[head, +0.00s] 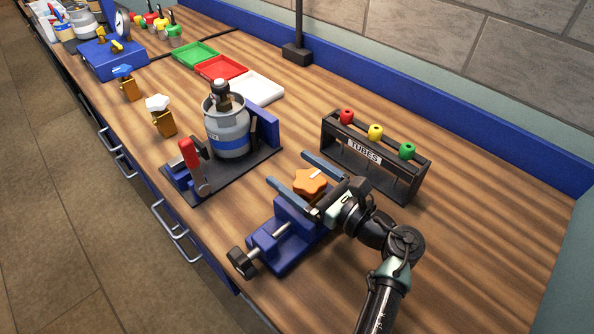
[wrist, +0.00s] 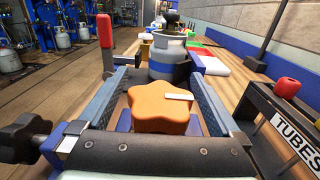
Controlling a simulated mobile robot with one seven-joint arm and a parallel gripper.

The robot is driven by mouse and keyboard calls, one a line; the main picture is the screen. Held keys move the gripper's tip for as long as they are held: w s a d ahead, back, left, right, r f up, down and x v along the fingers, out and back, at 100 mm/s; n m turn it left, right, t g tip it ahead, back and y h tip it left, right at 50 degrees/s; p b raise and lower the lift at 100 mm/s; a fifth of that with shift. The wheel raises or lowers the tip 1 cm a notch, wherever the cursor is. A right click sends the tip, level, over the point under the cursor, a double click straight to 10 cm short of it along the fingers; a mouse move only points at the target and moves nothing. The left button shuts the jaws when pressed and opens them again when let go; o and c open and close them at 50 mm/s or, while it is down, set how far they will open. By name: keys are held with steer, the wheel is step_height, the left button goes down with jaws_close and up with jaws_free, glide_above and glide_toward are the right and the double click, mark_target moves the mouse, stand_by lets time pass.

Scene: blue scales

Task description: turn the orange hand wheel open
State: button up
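The orange hand wheel (head: 310,182) is star-shaped with rounded lobes and a pale mark on its top. It sits above the blue vise (head: 288,236) on the wooden bench. My gripper (head: 294,173) is open, its two long fingers on either side of the wheel. In the wrist view the wheel (wrist: 162,108) lies between the fingers (wrist: 163,90), with a visible gap on each side. What holds the wheel from below is mostly hidden.
A grey gas cylinder (head: 228,127) stands in a fixture with a red-handled clamp (head: 194,165) beyond the wheel. A black rack labelled TUBES (head: 364,153) stands close on the right. Red, green and white trays (head: 258,90) lie farther back.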

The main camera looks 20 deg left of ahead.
steer(key=shift+d, duration=0.1)
steer(key=b+v, duration=0.2)
steer(key=v, duration=1)
steer(key=shift+d+b, duration=0.35)
steer(key=shift+b, duration=0.05)
steer(key=shift+s, duration=0.1)
